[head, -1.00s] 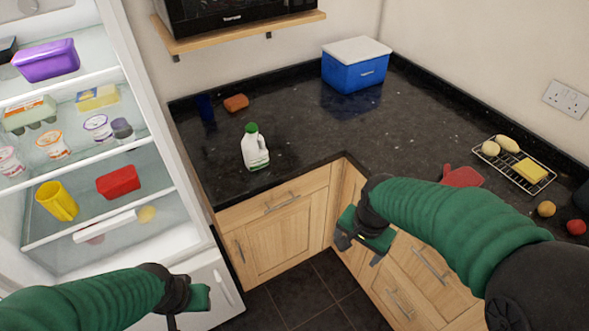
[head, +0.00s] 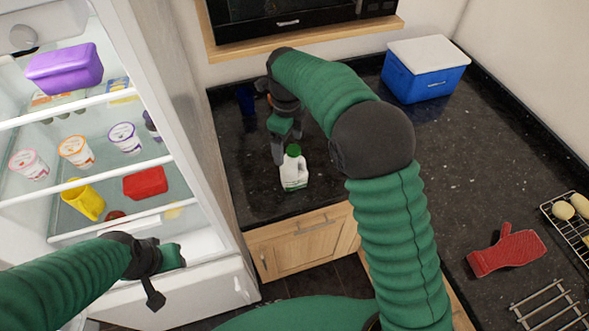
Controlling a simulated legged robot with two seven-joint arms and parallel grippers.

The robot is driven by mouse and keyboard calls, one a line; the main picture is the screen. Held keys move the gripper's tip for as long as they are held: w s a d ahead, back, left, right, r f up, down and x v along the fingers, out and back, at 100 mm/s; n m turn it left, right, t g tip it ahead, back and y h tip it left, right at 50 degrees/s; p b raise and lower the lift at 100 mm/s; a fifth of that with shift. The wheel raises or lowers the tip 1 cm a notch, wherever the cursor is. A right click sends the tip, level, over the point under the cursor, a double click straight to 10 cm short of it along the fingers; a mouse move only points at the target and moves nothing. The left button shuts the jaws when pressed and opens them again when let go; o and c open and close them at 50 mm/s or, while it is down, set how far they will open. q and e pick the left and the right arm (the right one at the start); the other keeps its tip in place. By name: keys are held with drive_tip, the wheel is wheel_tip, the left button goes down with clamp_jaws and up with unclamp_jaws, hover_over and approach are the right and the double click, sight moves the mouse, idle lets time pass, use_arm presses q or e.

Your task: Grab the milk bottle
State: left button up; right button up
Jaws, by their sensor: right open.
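The milk bottle (head: 295,174) is white with a green cap and a handle, and stands upright on the dark granite worktop (head: 330,200). My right gripper (head: 286,143) is open, with its fingers pointing down at the bottle's cap and upper left side. One dark finger shows just left of the cap; the other is hard to make out. I cannot tell whether it touches the bottle. My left gripper (head: 160,275) hangs in front of the open fridge, far from the bottle, with nothing visible in it; its jaw opening is unclear.
The open fridge (head: 215,225) holds tubs, a yellow cup and a red box at left. A microwave shelf (head: 300,40) overhangs the back. A blue cool box (head: 425,75), red mitt (head: 507,250) and wire racks stand right. The worktop right of my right arm is mostly clear.

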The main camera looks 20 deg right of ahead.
sight(293, 158)
drive_tip(key=shift+w+a+f, duration=0.15)
drive_tip(key=shift+a+f, duration=0.1)
drive_tip(key=shift+f, duration=0.35)
drive_tip(key=shift+w+a+f, duration=0.15)
drive_tip(key=shift+a+f, duration=0.1)
drive_tip(key=shift+f, duration=0.35)
drive_tip(key=shift+s+d+f+p, duration=0.15)
drive_tip(key=shift+f+p, duration=0.25)
drive_tip(key=shift+f, duration=0.35)
drive_tip(key=d+f, duration=0.2)
drive_tip(key=f, duration=0.2)
drive_tip(key=shift+w+d+f+p, duration=0.1)
drive_tip(key=shift+w+d+p, duration=0.2)
drive_tip(key=shift+d+p, duration=0.1)
drive_tip(key=shift+d, duration=0.25)
drive_tip(key=shift+s+a+r, duration=0.1)
drive_tip(key=shift+a+r, duration=0.1)
drive_tip(key=shift+a, duration=0.5)
drive_tip(key=c, duration=0.4)
drive_tip(key=shift+a, duration=0.45)
drive_tip(key=c, duration=0.5)
drive_tip(key=shift+c, duration=1.1)
drive_tip(key=shift+d, duration=0.15)
drive_tip(key=shift+c, duration=1.1)
drive_tip(key=shift+d, duration=0.45)
clamp_jaws()
drive_tip(key=shift+d, duration=0.1)
use_arm(q)
drive_tip(key=shift+w+r, duration=0.35)
drive_tip(key=shift+r, duration=0.35)
